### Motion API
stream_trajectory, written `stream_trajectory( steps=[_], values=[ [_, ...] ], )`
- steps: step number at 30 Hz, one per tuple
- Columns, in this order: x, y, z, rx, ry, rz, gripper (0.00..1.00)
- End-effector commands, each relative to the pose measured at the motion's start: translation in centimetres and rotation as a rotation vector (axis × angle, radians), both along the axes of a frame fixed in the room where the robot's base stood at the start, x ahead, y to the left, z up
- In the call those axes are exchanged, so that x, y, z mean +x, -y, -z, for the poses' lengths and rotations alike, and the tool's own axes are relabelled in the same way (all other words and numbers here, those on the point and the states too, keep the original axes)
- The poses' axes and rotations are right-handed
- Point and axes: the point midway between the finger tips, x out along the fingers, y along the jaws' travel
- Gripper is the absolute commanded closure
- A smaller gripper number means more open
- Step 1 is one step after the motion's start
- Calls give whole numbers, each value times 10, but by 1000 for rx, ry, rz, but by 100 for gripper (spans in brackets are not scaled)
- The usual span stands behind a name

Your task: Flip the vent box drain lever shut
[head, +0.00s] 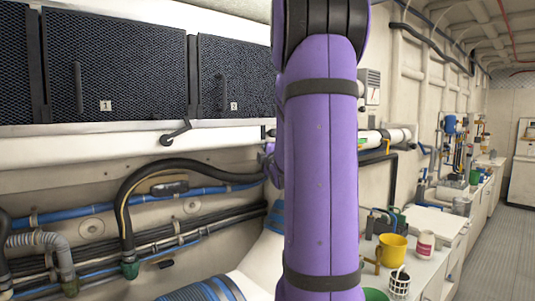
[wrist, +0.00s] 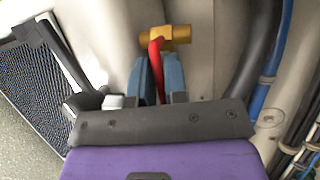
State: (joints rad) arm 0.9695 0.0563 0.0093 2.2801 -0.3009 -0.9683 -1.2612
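The drain lever (wrist: 156,68) is a red handle on a brass valve body (wrist: 165,37), in the upper middle of the wrist view. My gripper (wrist: 157,62) has two blue-grey fingers, one on each side of the red handle. They are close together with no clear gap beside the handle, so they look shut on it. The handle's lower end runs down between the fingers towards my gripper's dark body. In the head view, my purple arm hides the lever and the fingers. The vent box (head: 120,62) with dark mesh fronts is at the upper left there.
A black handle (head: 176,132) sticks out below the vent box; a black bar (wrist: 62,50) shows left in the wrist view. Black and blue hoses (head: 125,205) run along the wall below. A counter with a yellow mug (head: 392,248) stands right. The floor (head: 500,240) is clear at far right.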

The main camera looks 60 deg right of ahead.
Motion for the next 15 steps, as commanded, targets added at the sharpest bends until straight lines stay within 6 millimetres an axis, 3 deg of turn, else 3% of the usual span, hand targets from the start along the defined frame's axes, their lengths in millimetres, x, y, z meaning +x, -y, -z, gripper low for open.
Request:
stream_trajectory(
  steps=[15],
  values=[
    [-1, 2, 4, -102, -33, 2, 81]
  ],
)
